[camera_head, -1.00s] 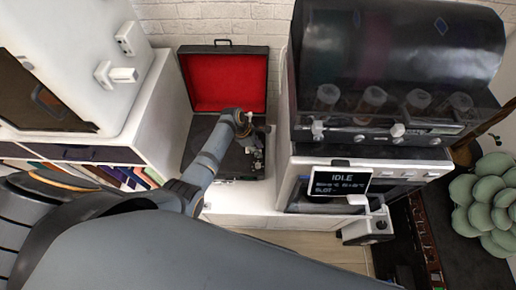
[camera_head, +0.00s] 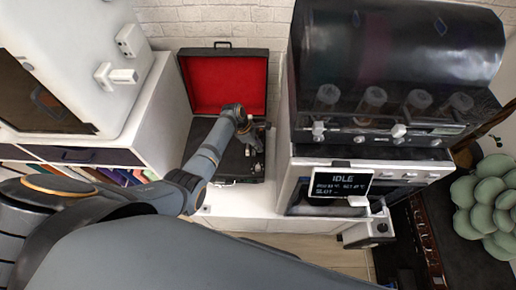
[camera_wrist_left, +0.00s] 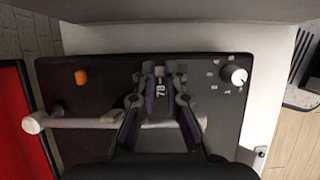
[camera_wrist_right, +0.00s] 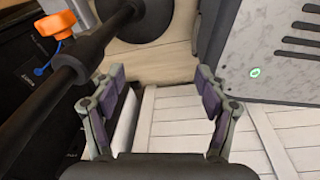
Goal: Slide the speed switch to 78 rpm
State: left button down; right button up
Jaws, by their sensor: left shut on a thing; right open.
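The record player (camera_head: 222,80) is an open black case with a red-lined lid, against the back wall. My left gripper (camera_wrist_left: 161,69) is over its deck (camera_wrist_left: 100,75), with its fingers close together on a small pale piece that looks like the speed switch (camera_wrist_left: 160,70). The fingers largely hide it. A "78" mark (camera_wrist_left: 160,87) shows between the fingers, just below the piece. In the head view my left gripper (camera_head: 250,142) is partly hidden by its own wrist. My right gripper (camera_wrist_right: 161,75) is open and empty, away from the player.
On the deck are a pale tonearm (camera_wrist_left: 80,122), an orange button (camera_wrist_left: 81,77) and a white knob (camera_wrist_left: 236,75). A large machine with an "IDLE" screen (camera_head: 340,182) stands close right of the player. A white cabinet (camera_head: 165,120) stands on its left.

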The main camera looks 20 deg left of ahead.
pick_arm(q)
jog(key=shift+w+r, duration=0.1)
jog(key=shift+w, duration=0.1)
jog(key=c, duration=1.4)
grip_release()
